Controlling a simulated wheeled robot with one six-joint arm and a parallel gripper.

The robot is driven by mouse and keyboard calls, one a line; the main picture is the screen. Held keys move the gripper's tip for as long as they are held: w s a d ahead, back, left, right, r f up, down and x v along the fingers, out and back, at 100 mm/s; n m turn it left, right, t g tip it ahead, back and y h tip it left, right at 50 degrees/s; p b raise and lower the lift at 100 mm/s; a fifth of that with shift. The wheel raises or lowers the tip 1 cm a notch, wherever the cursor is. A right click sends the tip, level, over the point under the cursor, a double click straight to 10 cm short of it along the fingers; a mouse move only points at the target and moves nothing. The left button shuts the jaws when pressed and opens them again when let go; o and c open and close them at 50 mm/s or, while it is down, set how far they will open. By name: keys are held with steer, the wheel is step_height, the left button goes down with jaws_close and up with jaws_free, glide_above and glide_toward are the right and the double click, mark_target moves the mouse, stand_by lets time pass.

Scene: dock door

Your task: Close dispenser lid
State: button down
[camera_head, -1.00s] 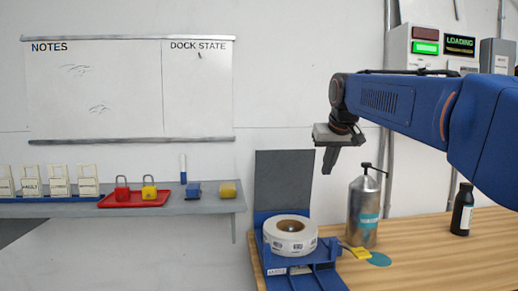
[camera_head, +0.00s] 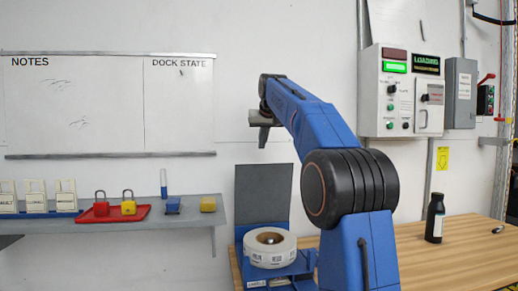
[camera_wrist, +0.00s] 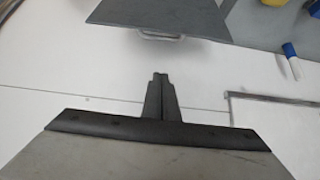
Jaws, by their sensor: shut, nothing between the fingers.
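The dispenser (camera_head: 252,274) is blue and stands on the wooden bench, with a white label roll (camera_head: 270,246) in it. Its grey lid (camera_head: 264,192) stands upright behind the roll, so the dispenser is open. In the wrist view the lid (camera_wrist: 160,14) shows at the top with a small handle on its edge. My gripper (camera_head: 263,142) is shut and empty, above the lid's top edge in the head view and apart from it. Its closed fingers also show in the wrist view (camera_wrist: 159,78).
My arm hides part of the bench (camera_head: 450,262) right of the dispenser. A black bottle (camera_head: 435,222) stands further right.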

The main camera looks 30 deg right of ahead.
steer(key=shift+w+d+f, duration=0.1)
steer(key=shift+w+f, duration=0.15)
steer(key=shift+f, duration=1.05)
steer(key=shift+w+d+f, duration=0.1)
steer(key=shift+w+f, duration=0.15)
steer(key=shift+f, duration=1.05)
steer(key=shift+w+d+f, duration=0.1)
steer(key=shift+w+f, duration=0.15)
steer(key=shift+f, duration=1.05)
